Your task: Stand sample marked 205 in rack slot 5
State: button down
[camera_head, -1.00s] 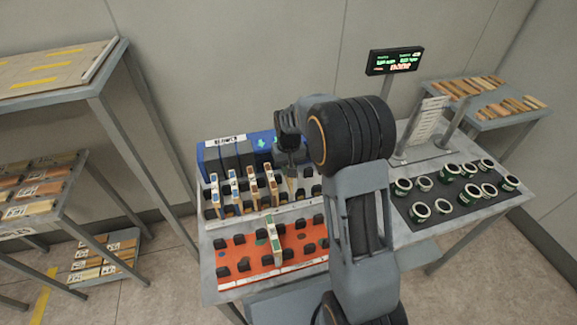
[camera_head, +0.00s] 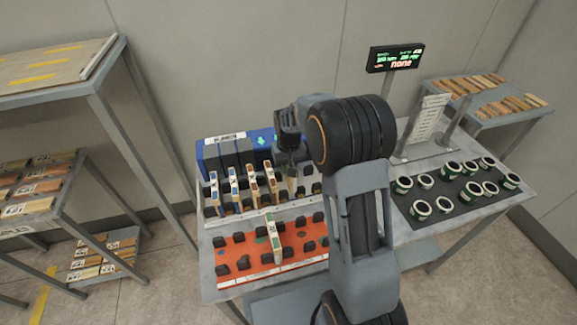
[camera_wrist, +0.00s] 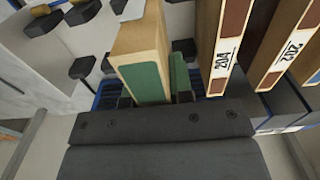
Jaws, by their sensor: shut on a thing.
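My gripper (camera_head: 290,158) is shut on a wooden sample with a green patch, above the right part of the grey rack (camera_head: 306,205). The held sample (camera_wrist: 145,65) fills the middle of the wrist view between the dark fingers; its number is not visible. In the head view the held sample (camera_head: 292,182) is partly hidden by the gripper. Several samples stand upright in the rack to its left. In the wrist view, neighbours marked 204 (camera_wrist: 226,50) and 202 (camera_wrist: 290,50) stand to the right. Whether the held sample's foot touches a slot cannot be told.
Another green-marked sample (camera_head: 273,237) stands on the orange board (camera_head: 240,252) in front. Blue and grey bins (camera_head: 228,155) stand behind the rack. Several round cups sit on a dark mat (camera_head: 440,216) at right. A display (camera_head: 396,59) reads "none".

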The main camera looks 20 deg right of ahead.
jog(key=shift+f, duration=0.15)
jog(key=shift+f+b, duration=0.8)
jog(key=shift+f, duration=0.15)
jog(key=shift+f, duration=0.2)
jog(key=shift+f+b, duration=1)
jog(key=shift+f, duration=0.15)
jog(key=c, duration=0.9)
grip_release()
jog(key=shift+o, duration=0.4)
jog(key=o, duration=0.3)
